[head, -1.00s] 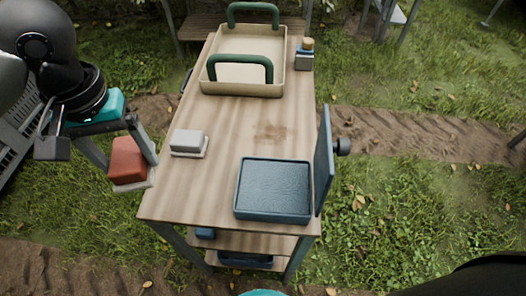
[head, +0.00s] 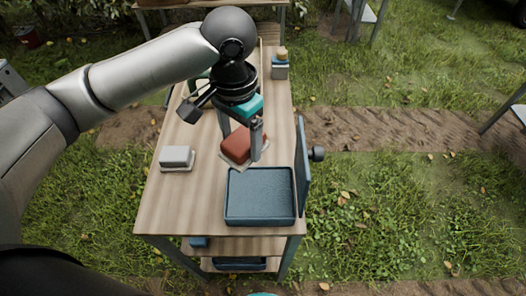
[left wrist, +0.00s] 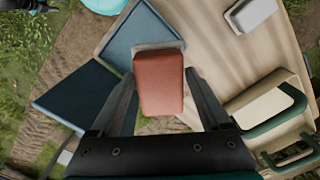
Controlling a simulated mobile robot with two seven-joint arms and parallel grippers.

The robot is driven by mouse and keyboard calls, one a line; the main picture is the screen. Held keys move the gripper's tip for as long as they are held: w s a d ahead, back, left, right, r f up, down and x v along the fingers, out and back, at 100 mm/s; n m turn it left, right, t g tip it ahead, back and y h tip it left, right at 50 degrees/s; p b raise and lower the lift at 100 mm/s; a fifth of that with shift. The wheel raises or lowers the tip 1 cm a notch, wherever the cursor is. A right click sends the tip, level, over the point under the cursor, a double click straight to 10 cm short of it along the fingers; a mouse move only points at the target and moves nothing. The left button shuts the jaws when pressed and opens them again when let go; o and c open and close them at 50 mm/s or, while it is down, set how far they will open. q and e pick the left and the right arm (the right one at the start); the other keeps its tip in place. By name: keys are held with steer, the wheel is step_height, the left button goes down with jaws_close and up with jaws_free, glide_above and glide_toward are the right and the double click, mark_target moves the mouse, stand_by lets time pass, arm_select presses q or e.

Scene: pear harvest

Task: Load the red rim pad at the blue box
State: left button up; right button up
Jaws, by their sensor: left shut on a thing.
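The red rim pad (head: 236,147), a red block on a pale base plate, is between the fingers of my left gripper (head: 241,136). My left gripper is shut on it and holds it above the table, just behind and left of the blue box. In the left wrist view the pad (left wrist: 159,84) sits between both fingers, its pale end overlapping the box's edge in the picture. The blue box (head: 260,221) stands open at the table's front right, with its lid (head: 301,172) upright on the right side. The box also shows in the left wrist view (left wrist: 120,38). My right gripper is not seen.
A grey-white pad (head: 176,157) lies on the wooden table (head: 185,205) at the left. A beige tray with green handles (left wrist: 262,107) stands at the back, mostly hidden by my arm in the head view. A small stacked item (head: 280,68) stands at the back right.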

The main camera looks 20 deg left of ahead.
arm_select(q)
steer(key=m+p, duration=0.2)
steer(key=d+f+m+p, duration=0.1)
steer(key=m+p, duration=0.1)
steer(key=m, duration=0.1)
steer(key=w+d+m+p, duration=0.1)
steer(key=m+p, duration=0.2)
steer(key=shift+d+f, duration=0.15)
steer(key=shift+f, duration=0.2)
steer(key=f+m+p, duration=0.1)
steer(key=m+p, duration=0.1)
steer(key=s+m+p, duration=0.1)
steer(key=m+p, duration=0.1)
steer(key=m, duration=0.1)
steer(key=d+f+m+p, duration=0.1)
steer(key=m+p, duration=0.1)
steer(key=m, duration=0.1)
steer(key=shift+s+f, duration=0.2)
steer(key=shift+f, duration=0.1)
steer(key=f+m+b, duration=0.1)
steer(key=f, duration=0.1)
steer(key=f+m+b, duration=0.1)
steer(key=f+b, duration=0.1)
steer(key=f+m+b, duration=0.1)
steer(key=f+b, duration=0.1)
steer(key=f, duration=0.1)
steer(key=shift+s, duration=0.35)
steer(key=shift+f+b, duration=0.3)
steer(key=shift+f, duration=0.3)
